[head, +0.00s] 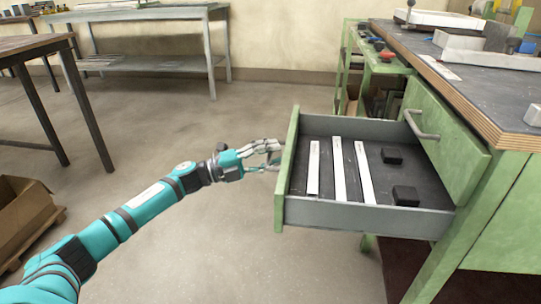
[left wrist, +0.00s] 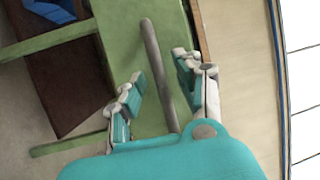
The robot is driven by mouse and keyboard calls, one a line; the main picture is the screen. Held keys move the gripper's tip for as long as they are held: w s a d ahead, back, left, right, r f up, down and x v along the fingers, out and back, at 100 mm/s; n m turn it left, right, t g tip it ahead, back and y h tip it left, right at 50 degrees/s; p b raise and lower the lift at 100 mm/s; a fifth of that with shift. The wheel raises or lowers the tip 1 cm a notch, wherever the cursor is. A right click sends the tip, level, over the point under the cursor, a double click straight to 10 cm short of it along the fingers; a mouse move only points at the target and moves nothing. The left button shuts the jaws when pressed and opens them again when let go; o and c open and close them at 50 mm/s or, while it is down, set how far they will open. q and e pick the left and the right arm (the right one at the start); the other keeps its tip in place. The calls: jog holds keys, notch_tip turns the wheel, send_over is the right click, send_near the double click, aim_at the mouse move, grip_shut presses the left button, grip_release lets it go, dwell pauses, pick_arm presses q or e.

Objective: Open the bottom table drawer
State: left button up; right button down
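The bottom drawer (head: 360,214) is pulled well out of the green bench, below a closed upper drawer (head: 452,150) with a grey bar handle (head: 422,127). My left gripper (head: 274,157) is at the outer face of the pulled-out drawer's green front (head: 287,172). In the left wrist view, a grey bar handle (left wrist: 152,58) runs between the two fingers of my left gripper (left wrist: 160,82). The fingers stand apart, with gaps visible beside the bar. In the head view the drawer front hides this handle. My right gripper is not in view.
The drawer holds three pale strips (head: 339,170) and two black blocks (head: 392,155). The bench top (head: 485,85) carries clamps and parts. A cardboard box (head: 25,215) and a table (head: 35,43) stand at left. The floor left of the drawer is clear.

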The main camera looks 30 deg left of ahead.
pick_arm(q)
jog(key=shift+a, duration=0.1)
jog(key=v, duration=1.2)
